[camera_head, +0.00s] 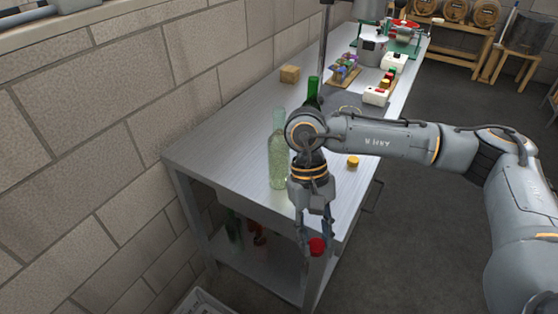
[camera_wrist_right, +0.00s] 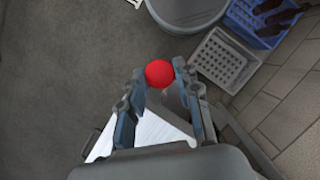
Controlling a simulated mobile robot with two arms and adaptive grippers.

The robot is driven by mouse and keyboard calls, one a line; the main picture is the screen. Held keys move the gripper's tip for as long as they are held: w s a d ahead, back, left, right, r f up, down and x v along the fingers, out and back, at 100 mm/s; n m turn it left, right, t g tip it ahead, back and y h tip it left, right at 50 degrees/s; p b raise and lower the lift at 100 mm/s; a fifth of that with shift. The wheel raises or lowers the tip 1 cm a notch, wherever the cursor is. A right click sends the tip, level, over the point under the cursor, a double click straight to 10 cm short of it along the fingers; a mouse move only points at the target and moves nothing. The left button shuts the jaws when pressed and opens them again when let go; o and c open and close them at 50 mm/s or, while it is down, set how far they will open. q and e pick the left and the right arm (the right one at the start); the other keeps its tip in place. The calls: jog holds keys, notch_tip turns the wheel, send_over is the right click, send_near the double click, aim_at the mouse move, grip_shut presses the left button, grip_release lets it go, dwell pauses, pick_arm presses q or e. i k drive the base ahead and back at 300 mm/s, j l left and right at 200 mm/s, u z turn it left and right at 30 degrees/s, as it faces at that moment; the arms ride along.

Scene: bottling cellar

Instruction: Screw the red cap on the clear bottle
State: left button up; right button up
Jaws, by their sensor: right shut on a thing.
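The red cap (camera_head: 317,246) is between the fingertips of my right gripper (camera_head: 316,242), which is shut on it. In the right wrist view the red cap (camera_wrist_right: 159,73) shows between the two fingers (camera_wrist_right: 160,80). The gripper points down, just off the near end of the table. The clear bottle (camera_head: 279,155) stands upright on the table, left of and behind my right gripper, apart from it. Its neck (camera_head: 279,117) shows no cap. My left gripper is in neither view.
A green bottle (camera_head: 312,90) stands behind my right arm. A yellow cap (camera_head: 352,161) lies on the table (camera_head: 225,160) to the right. A wooden block (camera_head: 289,74) is near the wall. Crates (camera_wrist_right: 222,60) and a grey round container show on the floor in the wrist view.

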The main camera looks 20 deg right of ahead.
aim_at(278, 152)
jog(key=l+u, duration=0.25)
jog(key=l, duration=0.5)
jog(key=l+u, duration=0.25)
jog(key=l, duration=0.45)
jog(key=k+l+u, duration=0.25)
jog(key=l, duration=0.5)
jog(key=i, duration=0.1)
